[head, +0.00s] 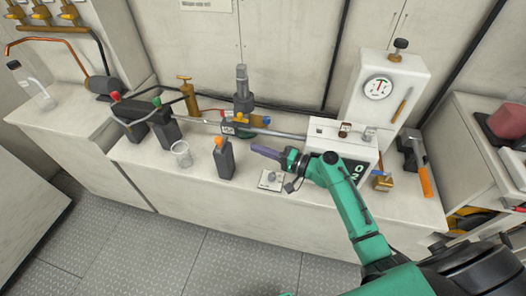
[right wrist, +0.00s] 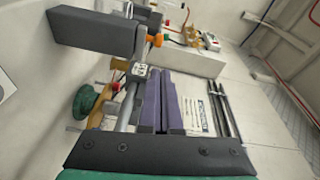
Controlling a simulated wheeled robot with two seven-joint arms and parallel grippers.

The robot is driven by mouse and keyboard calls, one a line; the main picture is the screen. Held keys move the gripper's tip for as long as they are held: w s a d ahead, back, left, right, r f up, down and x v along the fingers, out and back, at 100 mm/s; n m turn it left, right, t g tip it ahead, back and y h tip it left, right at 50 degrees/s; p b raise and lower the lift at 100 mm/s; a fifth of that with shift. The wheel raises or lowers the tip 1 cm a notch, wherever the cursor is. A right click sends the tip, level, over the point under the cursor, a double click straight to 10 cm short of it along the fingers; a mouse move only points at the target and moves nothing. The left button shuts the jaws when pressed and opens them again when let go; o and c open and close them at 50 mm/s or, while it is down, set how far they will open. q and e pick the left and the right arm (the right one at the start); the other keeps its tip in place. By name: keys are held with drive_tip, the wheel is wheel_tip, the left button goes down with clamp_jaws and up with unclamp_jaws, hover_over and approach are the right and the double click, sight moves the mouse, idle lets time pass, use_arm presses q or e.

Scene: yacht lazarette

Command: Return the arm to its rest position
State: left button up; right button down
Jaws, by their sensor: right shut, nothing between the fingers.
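My right arm (head: 352,205) is green and reaches in from the lower right over the white counter (head: 225,195). My right gripper (head: 257,150) has purple fingers, pressed together and empty. It points left above the counter, with its tips to the right of a dark bottle with an orange cap (head: 224,162) and apart from it. In the right wrist view the purple fingers (right wrist: 166,85) lie side by side with nothing between them. My left gripper is not in view.
A white box with digits (head: 337,152) and a gauge unit (head: 385,92) stand by the arm. A clear beaker (head: 181,154), black-and-green containers (head: 163,128) and a brass cylinder (head: 188,98) stand to the left. The floor (head: 160,250) in front is clear.

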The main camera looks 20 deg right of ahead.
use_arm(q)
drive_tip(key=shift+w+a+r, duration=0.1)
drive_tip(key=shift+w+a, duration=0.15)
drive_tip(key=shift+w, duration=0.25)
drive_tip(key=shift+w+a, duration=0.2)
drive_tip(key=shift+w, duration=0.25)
